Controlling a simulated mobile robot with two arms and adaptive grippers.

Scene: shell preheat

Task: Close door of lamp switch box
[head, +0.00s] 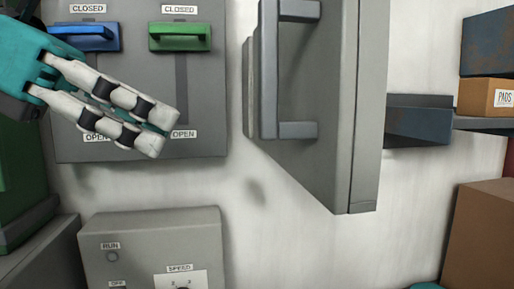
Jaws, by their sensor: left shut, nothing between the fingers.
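A grey metal box (340,120) with a thick door-like panel stands out from the wall right of centre. I take it to be the lamp switch box. A grey bar handle (268,70) is on its left-facing side. The box's top is cut off by the picture, and I see no label or inside of it. I cannot tell how far its door is open. My left gripper (162,132) is shut and empty, left of the handle and apart from it. It is in front of the lever panel.
The lever panel (205,90) carries a blue lever (85,38) and a green lever (180,38), both by CLOSED labels. A grey control box (150,235) is below. A shelf with boxes (486,97) and a brown box (485,235) are right. Bare wall shows between.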

